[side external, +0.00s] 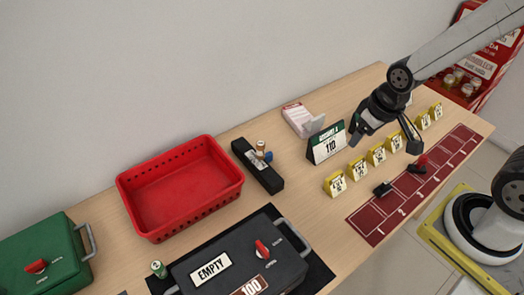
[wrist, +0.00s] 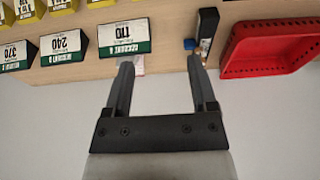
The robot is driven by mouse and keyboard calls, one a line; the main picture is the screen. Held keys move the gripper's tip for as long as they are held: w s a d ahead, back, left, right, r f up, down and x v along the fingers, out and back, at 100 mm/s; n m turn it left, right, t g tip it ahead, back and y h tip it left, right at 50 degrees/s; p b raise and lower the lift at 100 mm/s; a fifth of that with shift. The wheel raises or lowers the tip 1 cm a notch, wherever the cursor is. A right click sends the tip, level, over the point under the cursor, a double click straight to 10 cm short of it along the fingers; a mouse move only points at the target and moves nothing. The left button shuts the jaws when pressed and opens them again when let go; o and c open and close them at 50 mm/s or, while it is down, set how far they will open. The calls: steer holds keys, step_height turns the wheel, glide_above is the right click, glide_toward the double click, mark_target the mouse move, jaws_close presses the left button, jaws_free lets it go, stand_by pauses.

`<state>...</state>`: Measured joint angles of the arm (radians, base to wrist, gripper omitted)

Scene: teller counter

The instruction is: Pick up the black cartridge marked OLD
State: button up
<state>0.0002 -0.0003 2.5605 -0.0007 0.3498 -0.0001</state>
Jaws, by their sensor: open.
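I cannot read the word OLD on anything, so I cannot tell which item is the cartridge. A small black item (side external: 382,188) sits by the left part of the dark red strip, and another black item (side external: 416,169) with a red part sits farther right. A long black block (side external: 264,176) with small blue and brown pieces lies by the red basket; it also shows in the wrist view (wrist: 208,20). My gripper (side external: 384,144) is open and empty, above the counter near the number signs. In the wrist view its fingers (wrist: 160,62) stand wide apart with nothing between.
The red basket (side external: 142,205) stands left of the block. A 110 sign (side external: 327,144) and a row of yellow number tents (side external: 335,185) stand near my gripper. The dark red strip (side external: 372,222) runs along the front edge. A black case (side external: 215,285) marked EMPTY and a green case (side external: 60,255) are at left.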

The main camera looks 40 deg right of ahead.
mark_target(383, 184)
stand_by(0.3)
steer(key=shift+c, duration=0.8)
steer(key=shift+f, duration=0.1)
steer(key=s+d+f+n+g+h, duration=0.1)
steer(key=d+f+n+h, duration=0.1)
steer(key=f+n+h, duration=0.2)
steer(key=s+d+f+n+g+h, duration=0.2)
steer(key=f+n, duration=0.4)
steer(key=f, duration=0.3)
steer(key=s+d+f+n+g+h, duration=0.1)
steer(key=s+d+f+n+h, duration=0.1)
steer(key=d+f+n+h, duration=0.2)
step_height(383, 184, down, 3)
steer(key=shift+r+n+g+h, duration=0.15)
steer(key=shift+n+g+h, duration=0.4)
steer(key=shift+h, duration=0.75)
steer(key=shift+w+d+f+n+t+h, duration=0.15)
steer(key=shift+f+n+t+h, duration=0.1)
steer(key=shift+f+n+t, duration=0.3)
steer(key=shift+s+d+f+n+t+h, duration=0.1)
steer(key=shift+f+n+t+h, duration=0.2)
steer(key=shift+n, duration=0.3)
steer(key=shift+d+f, duration=0.1)
steer(key=shift+d, duration=0.05)
